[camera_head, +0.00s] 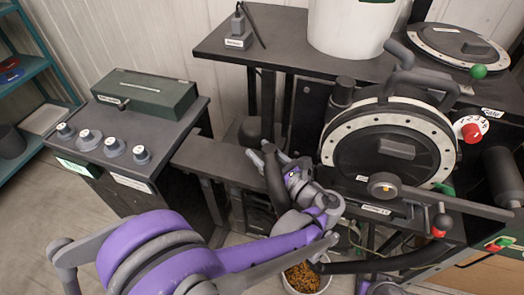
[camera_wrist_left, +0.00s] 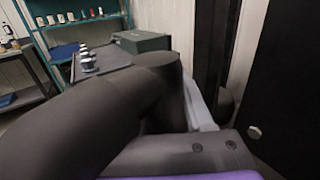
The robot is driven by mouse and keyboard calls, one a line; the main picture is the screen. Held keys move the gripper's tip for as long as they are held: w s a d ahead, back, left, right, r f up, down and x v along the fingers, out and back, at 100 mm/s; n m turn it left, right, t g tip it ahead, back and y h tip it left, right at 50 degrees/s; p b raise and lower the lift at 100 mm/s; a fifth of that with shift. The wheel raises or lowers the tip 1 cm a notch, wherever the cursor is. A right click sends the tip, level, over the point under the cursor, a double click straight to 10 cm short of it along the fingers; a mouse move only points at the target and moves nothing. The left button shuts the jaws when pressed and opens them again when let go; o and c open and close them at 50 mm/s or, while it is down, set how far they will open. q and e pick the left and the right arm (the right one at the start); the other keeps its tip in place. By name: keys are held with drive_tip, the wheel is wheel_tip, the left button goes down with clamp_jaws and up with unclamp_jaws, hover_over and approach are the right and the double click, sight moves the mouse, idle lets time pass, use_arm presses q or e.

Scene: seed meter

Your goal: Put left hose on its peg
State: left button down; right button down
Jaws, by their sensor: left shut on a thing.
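My left gripper (camera_head: 269,160) is shut on a dark hose (camera_head: 275,181), left of the round seed meter housing (camera_head: 345,160). The hose's upper end stands up between the fingers; its lower part is hidden behind my wrist. In the left wrist view the hose (camera_wrist_left: 85,125) is large and close, bending up to a blunt end at the middle, with a grey finger beside it. A second dark tube stretch (camera_head: 385,263) runs below the machine; I cannot tell whether it is the same hose. I cannot make out the peg. My right gripper is not in view.
A panel table with several knobs (camera_head: 90,138) and a green box (camera_head: 145,92) stands at the left. A bowl of seed (camera_head: 303,278) is on the floor below my left wrist. A white bucket (camera_head: 350,28) stands on the back table (camera_head: 215,45). A lever (camera_head: 460,203) juts out at right.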

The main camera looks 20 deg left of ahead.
use_arm(q)
drive_tip(key=shift+f, duration=0.35)
drive_tip(key=shift+c, duration=1)
unclamp_jaws()
drive_tip(key=v, duration=1)
drive_tip(key=shift+s+d+b, duration=0.2)
drive_tip(key=shift+d+b, duration=0.1)
drive_tip(key=shift+d, duration=0.05)
